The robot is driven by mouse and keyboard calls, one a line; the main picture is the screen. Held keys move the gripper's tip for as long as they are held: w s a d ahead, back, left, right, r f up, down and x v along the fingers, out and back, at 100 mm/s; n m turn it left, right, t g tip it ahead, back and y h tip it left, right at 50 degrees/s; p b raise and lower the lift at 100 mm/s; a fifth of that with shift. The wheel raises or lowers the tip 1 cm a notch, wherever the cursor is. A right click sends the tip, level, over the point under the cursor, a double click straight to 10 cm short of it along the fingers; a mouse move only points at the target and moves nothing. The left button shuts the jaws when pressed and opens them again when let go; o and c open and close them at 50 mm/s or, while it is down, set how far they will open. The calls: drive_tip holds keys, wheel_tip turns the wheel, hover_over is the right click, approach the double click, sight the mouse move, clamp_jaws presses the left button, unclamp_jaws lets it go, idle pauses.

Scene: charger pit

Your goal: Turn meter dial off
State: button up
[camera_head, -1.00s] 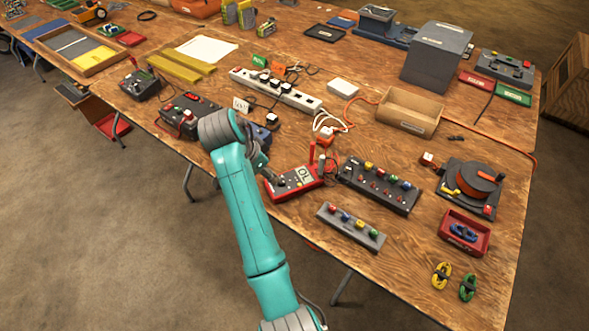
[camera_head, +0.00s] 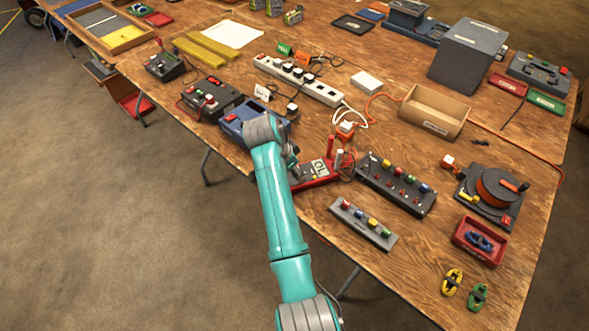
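The red meter (camera_head: 324,178) lies on the wooden table, just right of my arm's end. Its pale display (camera_head: 319,168) faces up with dark characters that are hard to read, possibly "OL". Its left part is hidden behind my arm, and I cannot make out the dial or its setting. Red and white probe handles stand at its far right side. My gripper (camera_head: 292,168) is small and dark at the meter's left edge, mostly covered by my teal arm. I cannot tell whether it touches the meter or how its fingers stand.
A dark panel with coloured knobs (camera_head: 397,185) is right of the meter, and a grey strip with coloured knobs (camera_head: 363,224) is in front. A blue box (camera_head: 243,119) is behind my wrist. A white power strip (camera_head: 300,80) and cardboard tray (camera_head: 434,110) lie farther back.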

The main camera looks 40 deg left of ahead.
drive_tip(key=shift+f, duration=0.15)
clamp_jaws()
